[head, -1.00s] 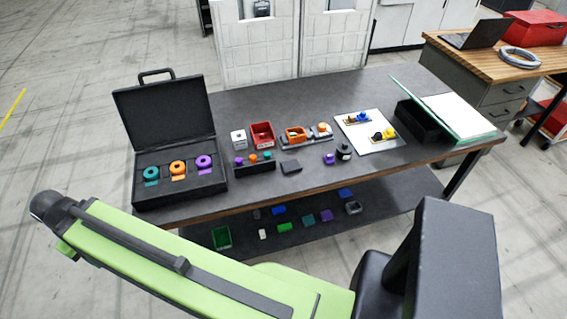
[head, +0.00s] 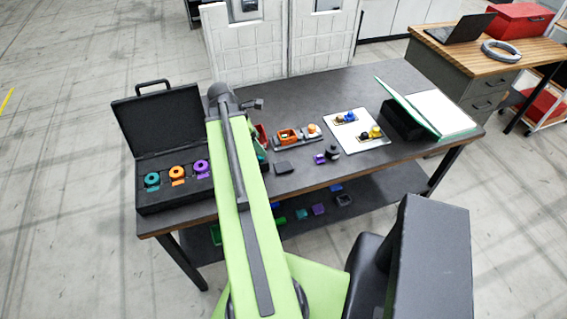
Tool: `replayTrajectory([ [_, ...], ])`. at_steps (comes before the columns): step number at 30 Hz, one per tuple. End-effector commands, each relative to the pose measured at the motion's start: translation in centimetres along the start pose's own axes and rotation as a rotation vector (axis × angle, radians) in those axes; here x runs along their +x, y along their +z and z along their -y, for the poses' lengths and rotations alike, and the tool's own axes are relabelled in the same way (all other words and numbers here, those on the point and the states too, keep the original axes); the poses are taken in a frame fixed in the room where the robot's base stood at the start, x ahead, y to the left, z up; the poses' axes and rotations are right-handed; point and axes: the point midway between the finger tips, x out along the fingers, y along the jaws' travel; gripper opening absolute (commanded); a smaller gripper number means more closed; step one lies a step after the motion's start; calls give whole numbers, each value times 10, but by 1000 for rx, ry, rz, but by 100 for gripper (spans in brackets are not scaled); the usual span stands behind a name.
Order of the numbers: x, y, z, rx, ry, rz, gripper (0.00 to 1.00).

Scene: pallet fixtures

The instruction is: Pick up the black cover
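A small flat black piece (head: 284,168), which looks like the black cover, lies on the dark table near its front edge, just right of my green arm. My gripper (head: 256,104) shows only as a small dark shape beside the far end of the arm, over the back part of the table. It is above and left of the black piece in the picture and apart from it. Its fingers are too small and dark to tell whether they are open or shut.
An open black case (head: 183,205) with coloured rings stands at left. Orange parts (head: 287,136), a purple piece (head: 319,158), a black round object (head: 332,153) and a white board (head: 372,142) lie right. A black bin (head: 402,121) stands beyond. My arm hides the table's middle-left.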

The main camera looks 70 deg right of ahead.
Motion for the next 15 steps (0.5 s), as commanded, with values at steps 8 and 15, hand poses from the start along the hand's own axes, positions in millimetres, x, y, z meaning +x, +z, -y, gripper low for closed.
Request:
replayTrajectory([
  [8, 34, -5, -1, 0, 1, -1, 75],
  [15, 89, -7, -1, 1, 2, -1, 75],
])
